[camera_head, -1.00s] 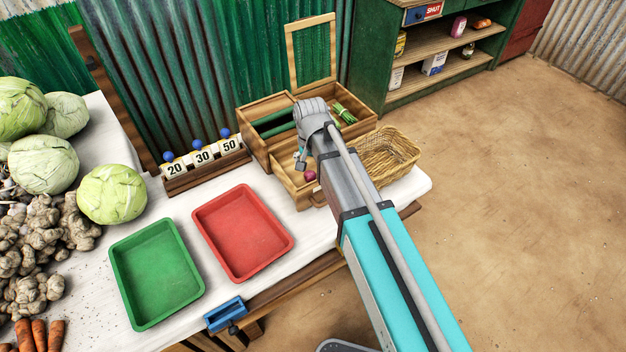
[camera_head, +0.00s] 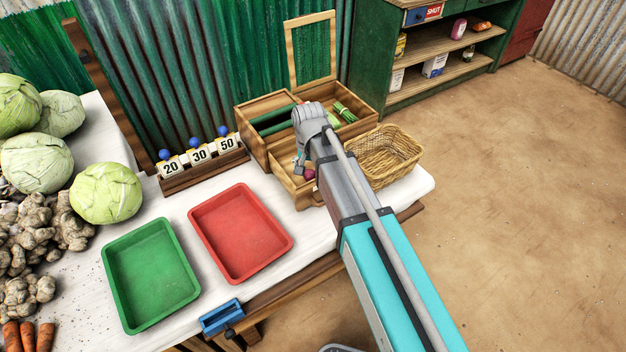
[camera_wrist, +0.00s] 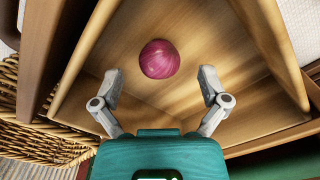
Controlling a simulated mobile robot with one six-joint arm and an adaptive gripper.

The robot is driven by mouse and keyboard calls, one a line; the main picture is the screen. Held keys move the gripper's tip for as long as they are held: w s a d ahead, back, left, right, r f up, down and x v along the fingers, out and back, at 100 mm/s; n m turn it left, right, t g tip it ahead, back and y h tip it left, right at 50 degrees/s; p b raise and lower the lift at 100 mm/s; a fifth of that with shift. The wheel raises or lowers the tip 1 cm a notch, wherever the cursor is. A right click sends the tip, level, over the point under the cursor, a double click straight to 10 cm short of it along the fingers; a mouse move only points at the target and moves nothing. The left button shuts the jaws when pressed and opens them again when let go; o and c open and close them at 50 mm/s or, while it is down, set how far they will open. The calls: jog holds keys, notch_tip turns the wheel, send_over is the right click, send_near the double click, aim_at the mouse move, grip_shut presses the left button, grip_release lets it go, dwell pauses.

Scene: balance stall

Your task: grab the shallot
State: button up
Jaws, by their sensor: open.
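The shallot (camera_wrist: 160,59) is round and purple-red. It lies on the bare wooden floor of an open drawer (camera_wrist: 187,97) in the wrist view. In the head view the shallot (camera_head: 309,174) shows small beside my arm, in the drawer at the front of the wooden box. My gripper (camera_wrist: 160,78) is open and empty. Its two fingers stand apart on either side, with the shallot between and slightly beyond their tips. In the head view my gripper (camera_head: 300,168) points down over the drawer, partly hidden by my own wrist.
A wicker basket (camera_head: 383,155) stands close to the right of the drawer. The wooden box (camera_head: 262,104) with a raised lid frame holds green stalks (camera_head: 344,112). A red tray (camera_head: 240,232) and a green tray (camera_head: 150,274) lie to the left. Number blocks (camera_head: 199,155) stand behind them.

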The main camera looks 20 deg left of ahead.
jog(key=shift+f+b, duration=0.75)
jog(key=shift+f, duration=0.25)
jog(key=c, duration=1)
